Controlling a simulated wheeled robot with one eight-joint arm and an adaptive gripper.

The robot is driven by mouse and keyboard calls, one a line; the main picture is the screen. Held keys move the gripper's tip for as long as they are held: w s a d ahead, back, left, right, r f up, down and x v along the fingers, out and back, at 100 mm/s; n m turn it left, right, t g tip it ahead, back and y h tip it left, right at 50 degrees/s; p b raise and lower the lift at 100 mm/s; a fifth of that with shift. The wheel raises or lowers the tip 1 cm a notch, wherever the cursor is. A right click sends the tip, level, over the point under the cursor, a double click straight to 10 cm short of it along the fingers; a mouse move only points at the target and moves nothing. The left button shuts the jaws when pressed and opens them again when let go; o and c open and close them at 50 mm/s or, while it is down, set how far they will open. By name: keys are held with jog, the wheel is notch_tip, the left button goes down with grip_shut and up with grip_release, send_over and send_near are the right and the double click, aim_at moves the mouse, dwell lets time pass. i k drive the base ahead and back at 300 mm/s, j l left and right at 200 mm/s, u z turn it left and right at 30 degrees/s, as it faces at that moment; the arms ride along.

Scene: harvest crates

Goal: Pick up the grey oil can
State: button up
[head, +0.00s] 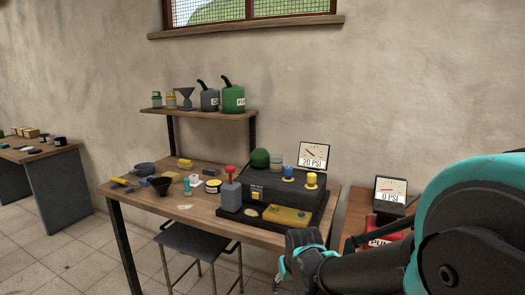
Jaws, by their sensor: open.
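The grey oil can (209,100) stands upright on the wooden wall shelf (190,111), with a dark spout rising to the upper left. Its label is only partly legible. A green can (233,97) with a similar spout and a white label stands close on its right and hides part of its right side. My gripper (293,262) is open and appears empty at the lower middle, in front of the workbench's front edge, well below and to the right of the oil can.
The workbench (150,199) below the shelf holds a dark case (272,188), a grey block with a red top (231,193) and several small items. A stool (195,243) stands before it. A red item (388,228) and a gauge card (390,190) sit at right.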

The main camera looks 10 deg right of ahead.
aim_at(210, 100)
jog(key=i+j+u, duration=0.15)
jog(key=i+j, duration=0.35)
jog(key=j, duration=0.35)
jog(key=i+j+u, duration=0.15)
jog(key=i+j, duration=0.35)
jog(key=j, duration=0.3)
jog(key=i+j+u, duration=0.2)
jog(key=i+j, duration=0.4)
jog(key=j, duration=0.1)
